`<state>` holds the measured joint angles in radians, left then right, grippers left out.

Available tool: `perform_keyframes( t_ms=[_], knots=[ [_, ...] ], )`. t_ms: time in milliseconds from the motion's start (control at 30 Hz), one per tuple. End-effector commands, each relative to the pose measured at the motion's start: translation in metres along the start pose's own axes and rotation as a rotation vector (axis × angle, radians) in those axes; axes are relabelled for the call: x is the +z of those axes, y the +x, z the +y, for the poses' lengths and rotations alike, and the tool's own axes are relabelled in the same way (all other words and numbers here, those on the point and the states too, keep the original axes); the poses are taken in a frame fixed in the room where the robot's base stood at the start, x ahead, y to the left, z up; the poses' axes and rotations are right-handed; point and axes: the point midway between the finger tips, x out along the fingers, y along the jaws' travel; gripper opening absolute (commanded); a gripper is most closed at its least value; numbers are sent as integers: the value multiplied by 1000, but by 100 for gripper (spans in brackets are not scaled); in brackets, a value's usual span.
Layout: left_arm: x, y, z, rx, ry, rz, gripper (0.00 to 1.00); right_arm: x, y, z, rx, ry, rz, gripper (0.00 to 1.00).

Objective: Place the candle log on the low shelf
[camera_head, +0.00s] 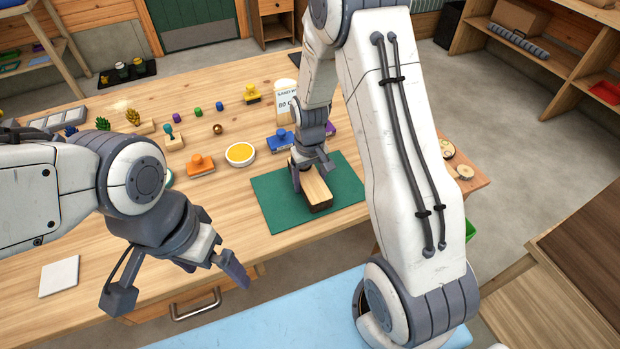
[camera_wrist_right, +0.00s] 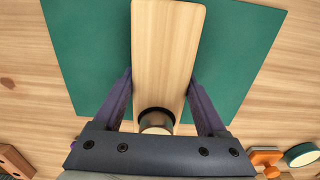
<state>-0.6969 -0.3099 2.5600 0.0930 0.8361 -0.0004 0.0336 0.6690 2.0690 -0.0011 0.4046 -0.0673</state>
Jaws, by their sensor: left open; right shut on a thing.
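The candle log (camera_head: 314,193) is a pale, flat-topped wooden block with darker bark on its side, at the green mat (camera_head: 268,207) on the workbench. In the right wrist view the log (camera_wrist_right: 168,50) runs lengthwise between the fingers, with a dark-rimmed round cup near the palm. My right gripper (camera_head: 311,170) is shut on the log from above. I cannot tell whether the log touches the mat. My left gripper (camera_head: 178,284) is open and empty over the bench's front edge. Which shelf is the low shelf is unclear.
Wooden shelving (camera_head: 565,62) stands at the back right, and a brown-topped wooden unit (camera_head: 580,245) at the lower right. Stamps, a yellow-filled dish (camera_head: 240,153) and a sandpaper pack (camera_head: 287,100) crowd the bench left of and behind the mat. Grey floor (camera_head: 505,140) is clear between bench and shelving.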

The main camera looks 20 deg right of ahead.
Motion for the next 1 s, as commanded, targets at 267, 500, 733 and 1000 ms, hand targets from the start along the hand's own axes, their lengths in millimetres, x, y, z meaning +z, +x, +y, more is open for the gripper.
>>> perform_keyframes(
  t_ms=[267, 500, 733, 1000],
  knots=[
    [0, 1, 0, 0, 0, 0, 100, 0, 1, 0, 0, 0, 2, 5],
    [0, 2, 0, 0, 0, 0, 100, 0, 3, 0, 0, 0, 1, 100],
    [0, -2, 0, 0, 0, 0, 100, 0, -3, 0, 0, 0, 2, 100],
    [0, 2, 0, 0, 0, 0, 100, -2, -50, 0, 1, 0, 8, 100]
  ],
)
